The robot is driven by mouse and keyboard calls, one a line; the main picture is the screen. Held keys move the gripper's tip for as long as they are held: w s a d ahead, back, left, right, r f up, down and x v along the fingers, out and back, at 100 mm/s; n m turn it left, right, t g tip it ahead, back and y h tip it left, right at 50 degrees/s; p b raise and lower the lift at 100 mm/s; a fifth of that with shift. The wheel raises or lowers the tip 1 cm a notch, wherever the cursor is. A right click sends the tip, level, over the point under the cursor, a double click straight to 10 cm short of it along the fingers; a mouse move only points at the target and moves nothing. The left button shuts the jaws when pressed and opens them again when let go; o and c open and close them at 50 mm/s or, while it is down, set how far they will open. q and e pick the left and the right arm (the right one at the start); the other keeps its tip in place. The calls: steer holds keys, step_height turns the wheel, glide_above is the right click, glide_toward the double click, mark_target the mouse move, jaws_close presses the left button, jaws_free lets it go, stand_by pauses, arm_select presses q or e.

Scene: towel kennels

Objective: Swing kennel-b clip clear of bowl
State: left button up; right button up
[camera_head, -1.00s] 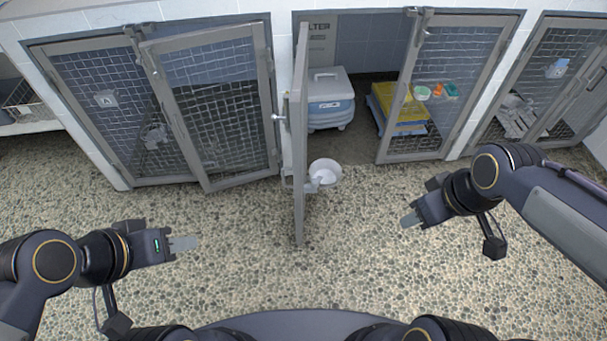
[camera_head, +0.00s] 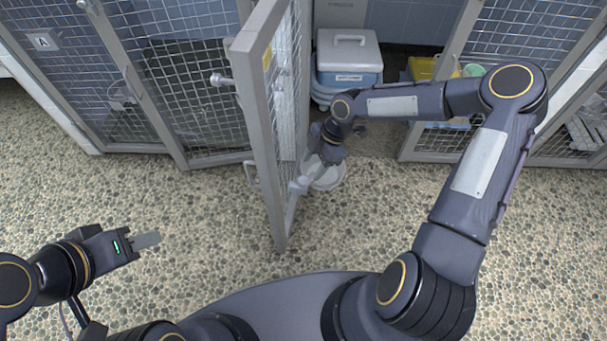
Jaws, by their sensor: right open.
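The middle kennel's door (camera_head: 262,130) stands open toward me, nearly edge-on. A white bowl (camera_head: 330,179) is at the inner, right side of this door, low down, partly hidden behind my right gripper. A pale bracket or clip (camera_head: 299,186) shows between the bowl and the door's mesh; its details are too small to tell. My right gripper (camera_head: 311,168) is open and reaches down at the clip and bowl. I cannot tell whether its fingers touch either.
A blue-and-white cooler box (camera_head: 349,62) stands inside the open kennel, with a yellow item (camera_head: 422,68) to its right. The pebbled floor (camera_head: 210,230) before me is clear.

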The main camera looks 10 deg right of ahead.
mark_target(304, 179)
steer(key=b+x, duration=0.2)
steer(key=x, duration=0.4)
steer(key=shift+f, duration=0.25)
steer(key=c, duration=1)
